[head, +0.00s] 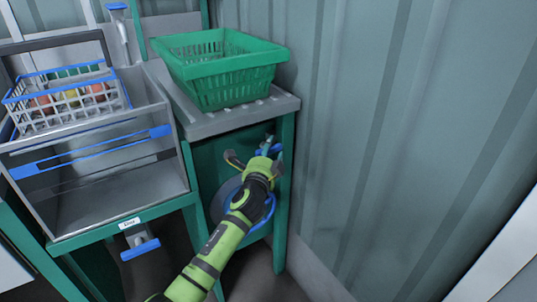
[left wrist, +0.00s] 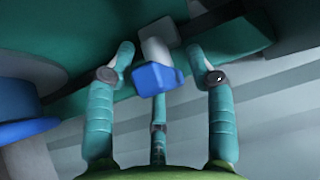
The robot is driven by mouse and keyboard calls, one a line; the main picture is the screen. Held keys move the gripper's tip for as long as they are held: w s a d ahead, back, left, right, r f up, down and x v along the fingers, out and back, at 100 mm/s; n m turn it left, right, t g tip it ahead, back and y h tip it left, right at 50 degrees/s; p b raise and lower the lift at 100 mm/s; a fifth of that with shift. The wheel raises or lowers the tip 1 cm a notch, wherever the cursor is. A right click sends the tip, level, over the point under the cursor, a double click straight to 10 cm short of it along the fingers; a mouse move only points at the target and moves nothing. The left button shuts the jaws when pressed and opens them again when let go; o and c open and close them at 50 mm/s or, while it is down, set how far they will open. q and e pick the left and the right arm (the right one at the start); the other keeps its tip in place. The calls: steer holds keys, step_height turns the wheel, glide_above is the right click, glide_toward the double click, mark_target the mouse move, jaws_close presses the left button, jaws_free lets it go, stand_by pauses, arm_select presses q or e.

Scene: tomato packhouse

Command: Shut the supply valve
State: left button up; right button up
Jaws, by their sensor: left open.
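A small valve with a blue handle (left wrist: 158,78) on a pale grey stem (left wrist: 158,45) shows in the left wrist view, in front of a green panel. I take it to be the supply valve. My left gripper (left wrist: 165,68) is open, with the blue handle between its spread fingers as seen from the wrist. I cannot tell whether any finger touches it. In the head view my left gripper (head: 256,157) reaches to the upper right of the green stand's front, and its hand hides most of the valve. My right gripper is in neither view.
A round blue-rimmed thing, perhaps a hose reel (head: 226,196), sits behind my left forearm. A green basket (head: 213,93) stands on the grey top (head: 225,117). Left is a metal sink (head: 110,185) with a crate (head: 60,122) and a blue-handled fitting (head: 140,249) below. A corrugated wall (head: 400,130) bounds the right.

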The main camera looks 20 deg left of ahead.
arm_select(q)
steer(key=s+d, duration=0.1)
steer(key=s, duration=1.1)
steer(key=shift+d, duration=0.25)
steer(key=shift+f, duration=0.15)
